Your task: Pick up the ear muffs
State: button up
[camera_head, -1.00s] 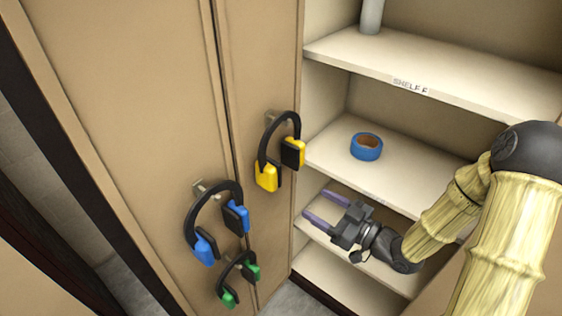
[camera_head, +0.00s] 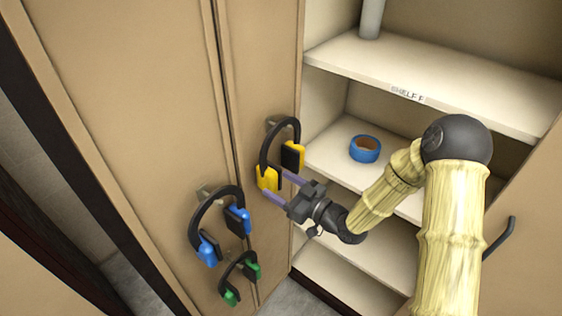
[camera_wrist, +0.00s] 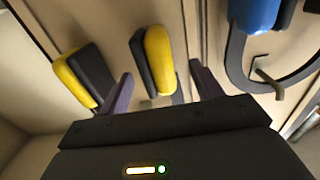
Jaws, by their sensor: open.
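Three pairs of ear muffs hang on hooks on the tan cabinet door. The yellow pair (camera_head: 267,178) hangs highest, the blue pair (camera_head: 207,250) lower left, and the green pair (camera_head: 231,297) lowest. My gripper (camera_head: 279,186) is open and empty at the lower part of the yellow pair. In the wrist view, one yellow cup (camera_wrist: 160,60) lies ahead between my fingers (camera_wrist: 160,85), and the other yellow cup (camera_wrist: 80,75) lies outside them to the left. I cannot tell whether a finger touches a cup. A blue cup (camera_wrist: 255,14) shows at the upper right.
An open shelf unit (camera_head: 440,85) stands to the right, with a blue tape roll (camera_head: 365,149) on its middle shelf and a grey cylinder (camera_head: 371,18) on the top one. The cabinet door (camera_head: 130,110) is a flat surface close behind the ear muffs.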

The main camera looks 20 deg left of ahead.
aim_at(269, 176)
jog(key=shift+a, duration=0.1)
jog(key=shift+w+a+r+p, duration=0.15)
jog(key=shift+a+p, duration=0.1)
jog(key=shift+p, duration=0.05)
jog(key=p+x, duration=0.1)
jog(key=x, duration=0.2)
jog(key=shift+w+a+p, duration=0.25)
jog(key=shift+w+p, duration=0.05)
jog(key=shift+p, duration=0.05)
jog(key=shift+w+a, duration=0.15)
jog(key=shift+a, duration=0.2)
jog(key=c, duration=1.2)
